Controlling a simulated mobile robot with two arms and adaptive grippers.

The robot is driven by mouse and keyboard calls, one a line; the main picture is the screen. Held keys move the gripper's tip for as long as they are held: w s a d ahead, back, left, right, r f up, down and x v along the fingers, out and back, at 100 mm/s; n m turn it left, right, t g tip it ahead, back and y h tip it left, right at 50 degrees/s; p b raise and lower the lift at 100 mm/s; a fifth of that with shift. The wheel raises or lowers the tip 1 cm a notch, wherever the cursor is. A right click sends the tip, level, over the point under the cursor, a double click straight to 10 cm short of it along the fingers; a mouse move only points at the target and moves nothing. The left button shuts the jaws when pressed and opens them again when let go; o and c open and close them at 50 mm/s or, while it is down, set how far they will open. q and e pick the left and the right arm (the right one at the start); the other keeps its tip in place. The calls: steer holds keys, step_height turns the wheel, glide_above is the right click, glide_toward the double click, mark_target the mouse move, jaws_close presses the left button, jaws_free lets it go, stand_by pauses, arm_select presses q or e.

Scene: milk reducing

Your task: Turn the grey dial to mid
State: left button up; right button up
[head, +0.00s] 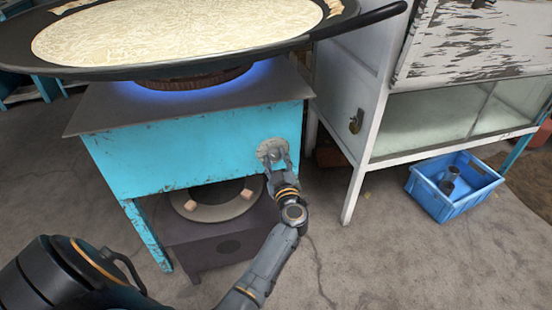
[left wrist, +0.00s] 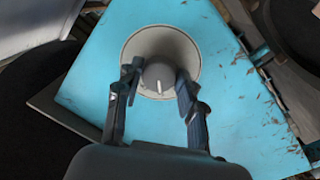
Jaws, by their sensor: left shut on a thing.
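The grey dial (head: 272,150) is on the front of the turquoise stove (head: 200,147), near its right edge. In the left wrist view the dial (left wrist: 160,45) is round, with a pale pointer mark near its lower rim in that picture. My left gripper (head: 278,163) reaches the dial from the front. In the left wrist view its two fingers (left wrist: 157,78) stand on either side of the dial's raised middle and are shut on it. The fingers hide part of the dial's sides. My right gripper is not in view.
A wide black pan (head: 365,20) with milk (head: 180,30) sits over a blue flame (head: 200,82) on the stove. A white cabinet (head: 350,75) stands to the right. A blue crate (head: 432,200) with dark cups is on the floor. Floor at the front right is clear.

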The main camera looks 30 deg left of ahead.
arm_select(q)
steer(key=shift+n, duration=2.3)
steer(key=shift+n+y, duration=0.3)
steer(key=shift+n, duration=0.5)
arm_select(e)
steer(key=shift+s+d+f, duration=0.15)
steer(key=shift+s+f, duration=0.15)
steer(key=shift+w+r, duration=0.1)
arm_select(q)
steer(key=o, duration=1.2)
steer(key=shift+c, duration=0.2)
